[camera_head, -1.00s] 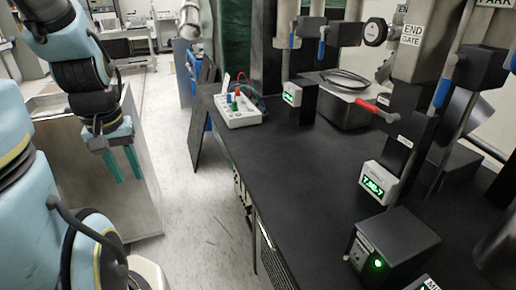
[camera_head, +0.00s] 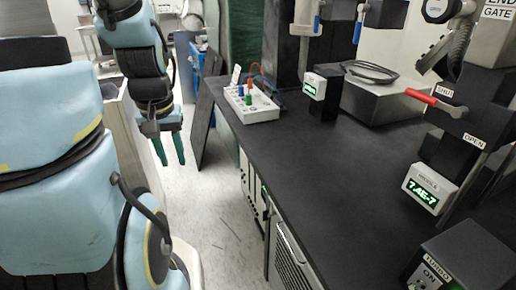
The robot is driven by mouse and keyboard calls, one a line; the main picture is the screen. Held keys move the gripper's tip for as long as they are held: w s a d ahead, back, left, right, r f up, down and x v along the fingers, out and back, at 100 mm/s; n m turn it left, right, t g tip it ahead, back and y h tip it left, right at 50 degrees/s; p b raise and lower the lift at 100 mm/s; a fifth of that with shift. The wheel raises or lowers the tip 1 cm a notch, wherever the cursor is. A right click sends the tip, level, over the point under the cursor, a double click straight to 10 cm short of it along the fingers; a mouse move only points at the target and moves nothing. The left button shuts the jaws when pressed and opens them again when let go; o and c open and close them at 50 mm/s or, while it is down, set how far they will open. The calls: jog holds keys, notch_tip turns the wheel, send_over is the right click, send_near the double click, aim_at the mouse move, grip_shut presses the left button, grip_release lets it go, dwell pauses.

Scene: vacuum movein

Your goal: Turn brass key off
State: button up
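My gripper (camera_head: 171,164) hangs at the left, pointing down over the floor gap beside the black bench. Its two green fingers are apart, with nothing between them. It is well away from everything on the bench. I cannot make out a brass key. A black box (camera_head: 470,256) labelled TURBO, with an ON mark on its front, sits at the lower right and is cut by the frame's bottom edge. A small light-coloured part shows low on its front, too cropped to identify.
The black bench top (camera_head: 310,160) is mostly clear in the middle. A white gauge (camera_head: 430,188) reads 7.4E-7. A red lever (camera_head: 436,101) sits between SHUT and OPEN labels. A white box with coloured plugs (camera_head: 250,104) stands at the bench's far left edge.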

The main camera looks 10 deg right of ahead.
notch_tip(320, 180, down, 18)
jog(key=w+t+b, duration=0.1)
jog(key=b, duration=1.7)
jog(key=w+d+r+m+t+h, duration=0.1)
jog(key=w+d+m+t+h, duration=0.3)
jog(key=w, duration=0.7)
jog(key=w+a+m+t+y, duration=0.1)
jog(key=w+m+t, duration=0.1)
jog(key=w+m, duration=0.65)
jog(key=w+d+r+m+t+h, duration=0.1)
jog(key=w+d+m+t+h, duration=0.15)
jog(key=w, duration=1.05)
jog(key=d+f+m+g+h, duration=0.2)
jog(key=d+m+g+h, duration=0.1)
jog(key=d+m, duration=0.3)
jog(key=s+d+f+m+g+h, duration=0.1)
jog(key=d+f+m+g+h, duration=0.1)
jog(key=d+m+h, duration=0.3)
jog(key=d+f+m+g+h, duration=0.2)
jog(key=d+m+g+h, duration=0.2)
jog(key=d+m, duration=0.3)
jog(key=shift+s+d+f, duration=0.15)
jog(key=shift+d+f, duration=0.2)
jog(key=shift+d, duration=0.9)
